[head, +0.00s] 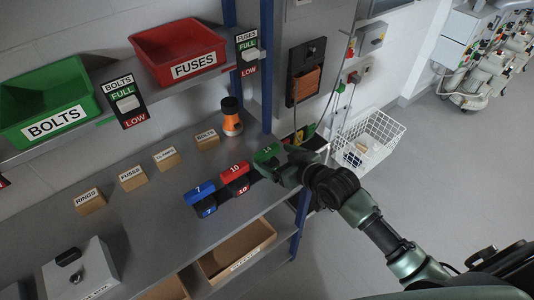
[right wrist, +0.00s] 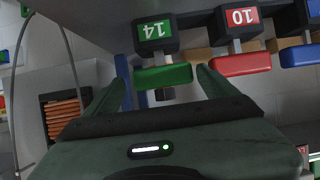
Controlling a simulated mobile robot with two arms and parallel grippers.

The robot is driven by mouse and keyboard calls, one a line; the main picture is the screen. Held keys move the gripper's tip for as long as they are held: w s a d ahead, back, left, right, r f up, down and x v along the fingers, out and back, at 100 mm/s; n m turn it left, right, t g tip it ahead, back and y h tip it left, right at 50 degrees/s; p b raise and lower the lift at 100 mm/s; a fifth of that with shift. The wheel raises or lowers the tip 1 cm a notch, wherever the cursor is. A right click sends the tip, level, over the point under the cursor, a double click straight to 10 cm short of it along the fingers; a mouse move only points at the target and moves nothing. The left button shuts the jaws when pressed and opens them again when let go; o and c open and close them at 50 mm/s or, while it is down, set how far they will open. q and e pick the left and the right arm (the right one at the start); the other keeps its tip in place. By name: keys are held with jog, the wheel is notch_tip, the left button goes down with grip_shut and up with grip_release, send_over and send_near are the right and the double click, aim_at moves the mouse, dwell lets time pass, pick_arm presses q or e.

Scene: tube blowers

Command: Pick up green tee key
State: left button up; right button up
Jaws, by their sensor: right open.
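The green tee key (head: 266,151) sits at the right end of a row of tee keys on the grey bench. In the right wrist view its green handle (right wrist: 163,76) hangs in front of a black holder labelled 14 (right wrist: 154,32). My right gripper (head: 279,166) is at the green key, partly covering it in the head view. In the wrist view the open fingers (right wrist: 160,88) stand to either side of the green handle, with nothing clasped. My left gripper is not in view.
A red tee key (head: 234,172) marked 10 and a blue one (head: 201,195) marked 7 stand beside the green one. An orange and black cylinder (head: 231,118) stands behind. A white wire basket (head: 379,136) hangs to the right. Open wooden drawers (head: 237,250) lie below.

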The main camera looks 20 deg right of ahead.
aim_at(262, 150)
jog(key=x, duration=0.4)
jog(key=r+p+x, duration=0.1)
jog(key=x, duration=0.1)
jog(key=shift+w+a+f, duration=0.25)
jog(key=shift+w+a, duration=0.05)
jog(key=shift+w, duration=0.2)
jog(key=c, duration=1.3)
jog(key=shift+o, duration=0.2)
